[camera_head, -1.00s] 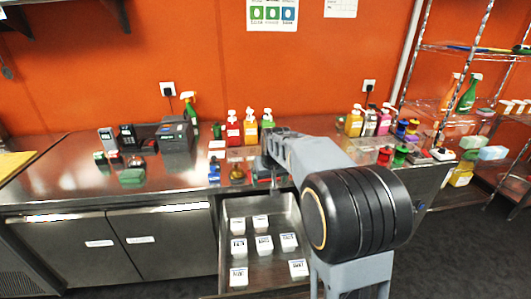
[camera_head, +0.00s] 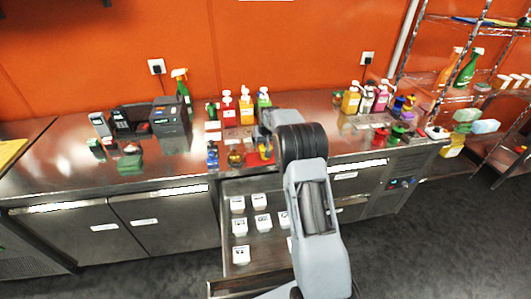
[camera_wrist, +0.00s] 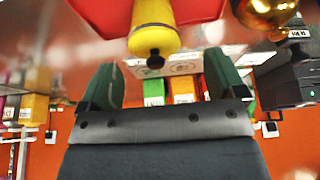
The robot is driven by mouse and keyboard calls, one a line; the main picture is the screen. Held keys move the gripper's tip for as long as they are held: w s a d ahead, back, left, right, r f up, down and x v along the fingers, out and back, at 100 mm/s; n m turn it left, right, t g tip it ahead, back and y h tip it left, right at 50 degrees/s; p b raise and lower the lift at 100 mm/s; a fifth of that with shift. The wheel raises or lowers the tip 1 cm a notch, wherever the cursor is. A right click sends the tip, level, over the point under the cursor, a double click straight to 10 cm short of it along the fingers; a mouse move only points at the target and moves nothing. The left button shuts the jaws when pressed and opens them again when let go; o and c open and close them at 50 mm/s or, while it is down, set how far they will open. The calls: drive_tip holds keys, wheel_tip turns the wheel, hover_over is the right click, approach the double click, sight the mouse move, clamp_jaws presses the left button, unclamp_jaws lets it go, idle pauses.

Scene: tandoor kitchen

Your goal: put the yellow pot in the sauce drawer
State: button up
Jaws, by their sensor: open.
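The yellow pot (camera_wrist: 152,38), rounded with a dark tip, appears just beyond and between my fingertips in the wrist view, against a red flat surface. In the head view it shows as a small yellow patch (camera_head: 263,148) beside red, partly hidden by my arm. My gripper (camera_wrist: 164,86) is open, with its two green fingers apart and nothing held; contact with the pot cannot be told. In the head view my gripper (camera_head: 264,138) is over the counter's front part. The open sauce drawer (camera_head: 266,256) is below the counter, partly hidden by my arm.
Several white labelled containers (camera_head: 240,255) stand in the drawer. A brass pot (camera_head: 236,158) and a blue pot (camera_head: 212,156) stand left of my gripper. Sauce bottles (camera_head: 246,106) stand behind it. More small pots and bottles (camera_head: 383,98) crowd the right. The counter's left front (camera_head: 60,175) is clear.

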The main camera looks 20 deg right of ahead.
drive_tip(key=shift+s+d+p+x, duration=0.1)
drive_tip(key=shift+p+x, duration=0.25)
drive_tip(key=shift+x, duration=0.6)
drive_tip(key=shift+s+d+p+x, duration=0.1)
drive_tip(key=shift+p+x, duration=0.25)
drive_tip(key=shift+x, duration=0.65)
drive_tip(key=shift+s+d+p+x, duration=0.15)
drive_tip(key=shift+p+x, duration=0.2)
drive_tip(key=shift+x, duration=0.6)
drive_tip(key=shift+f, duration=0.1)
drive_tip(key=c, duration=1.2)
